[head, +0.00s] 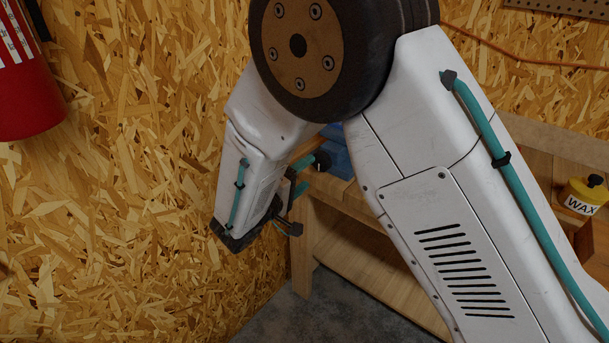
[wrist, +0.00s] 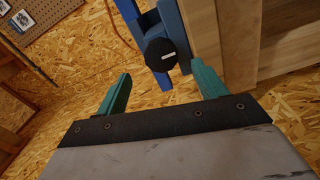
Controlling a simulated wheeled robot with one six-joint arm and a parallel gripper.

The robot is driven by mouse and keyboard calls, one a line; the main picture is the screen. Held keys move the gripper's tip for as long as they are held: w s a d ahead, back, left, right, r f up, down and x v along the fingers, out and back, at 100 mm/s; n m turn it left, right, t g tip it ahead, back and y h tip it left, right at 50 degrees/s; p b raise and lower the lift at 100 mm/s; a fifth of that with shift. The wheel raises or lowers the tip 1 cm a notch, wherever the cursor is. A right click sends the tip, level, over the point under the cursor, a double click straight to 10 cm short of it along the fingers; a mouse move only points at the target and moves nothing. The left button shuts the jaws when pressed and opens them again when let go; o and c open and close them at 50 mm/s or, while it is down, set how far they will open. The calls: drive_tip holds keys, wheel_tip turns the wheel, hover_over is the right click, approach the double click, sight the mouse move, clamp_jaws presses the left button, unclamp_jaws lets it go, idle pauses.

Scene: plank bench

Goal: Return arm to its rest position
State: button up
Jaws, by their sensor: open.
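My arm fills the middle of the head view, with its forearm bent down at the left. My gripper (wrist: 163,86) shows clearly in the wrist view, its two teal fingers wide apart with nothing held between them. A blue vise (wrist: 176,22) with a black round knob (wrist: 160,54) lies beyond the fingertips at the bench's edge. The vise also shows partly behind my arm in the head view (head: 337,150).
The wooden bench (head: 335,201) stands behind my arm, with a yellow wax tin (head: 585,194) at right. A red extinguisher (head: 26,92) hangs at upper left on the chipboard wall (head: 110,220). Grey floor (head: 330,315) lies clear below. A pegboard (wrist: 40,18) shows in the wrist view.

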drive_tip(key=shift+s+a, duration=0.25)
drive_tip(key=shift+a, duration=0.2)
